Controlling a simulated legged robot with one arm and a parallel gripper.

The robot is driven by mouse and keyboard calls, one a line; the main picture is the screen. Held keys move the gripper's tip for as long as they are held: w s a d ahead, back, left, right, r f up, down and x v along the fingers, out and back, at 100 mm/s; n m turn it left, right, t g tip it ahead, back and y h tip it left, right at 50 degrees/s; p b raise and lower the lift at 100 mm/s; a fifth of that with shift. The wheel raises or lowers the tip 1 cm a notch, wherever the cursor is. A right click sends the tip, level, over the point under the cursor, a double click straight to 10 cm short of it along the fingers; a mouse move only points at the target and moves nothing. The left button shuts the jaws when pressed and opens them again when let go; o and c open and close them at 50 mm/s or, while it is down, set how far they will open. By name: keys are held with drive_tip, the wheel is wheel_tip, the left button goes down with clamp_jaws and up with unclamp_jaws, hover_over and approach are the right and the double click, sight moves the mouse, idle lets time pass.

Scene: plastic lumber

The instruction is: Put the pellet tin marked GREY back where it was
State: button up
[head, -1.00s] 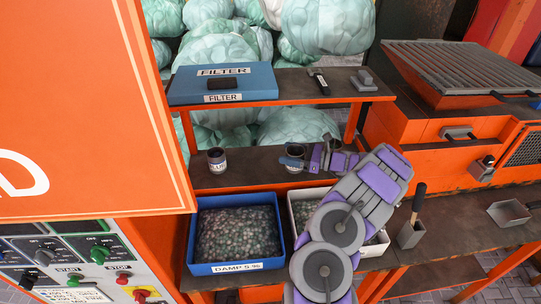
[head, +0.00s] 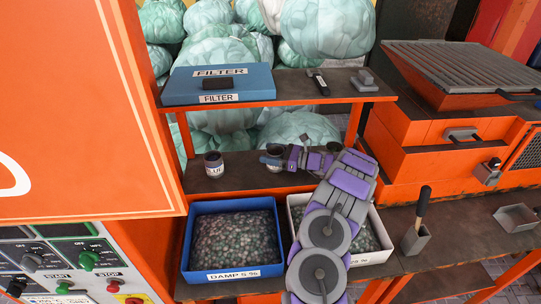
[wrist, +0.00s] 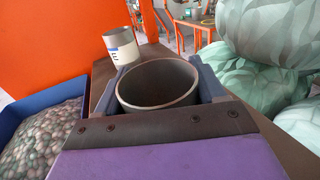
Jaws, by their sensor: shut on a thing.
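My gripper (head: 273,160) is over the middle shelf, shut on an open-topped dark grey tin (wrist: 158,84). In the wrist view the tin sits upright between the two blue-grey fingers, and it looks empty inside as far as I can see. The held tin also shows in the head view (head: 275,151), partly behind the fingers. Its label is hidden, and I cannot tell whether it touches the shelf. A second tin (head: 214,166) stands upright to the left on the same shelf; its label is only partly readable, ending in "UE". It also shows in the wrist view (wrist: 122,46).
The middle shelf (head: 240,178) has free room between the tins. Below are a blue bin of pellets (head: 194,244), labelled DAMP, and a white bin (head: 378,225). The upper shelf (head: 293,86) holds a blue FILTER box (head: 185,88). A scoop holder (head: 416,240) stands right.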

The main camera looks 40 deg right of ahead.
drive_tip(key=o, duration=1.1)
drive_tip(key=shift+a+r, duration=0.1)
drive_tip(key=shift+a, duration=0.25)
drive_tip(key=shift+d, duration=0.1)
drive_tip(key=shift+s+d, duration=0.2)
drive_tip(key=p+v, duration=0.2)
drive_tip(key=v, duration=0.9)
drive_tip(key=shift+s+d, duration=0.15)
drive_tip(key=shift+s, duration=0.1)
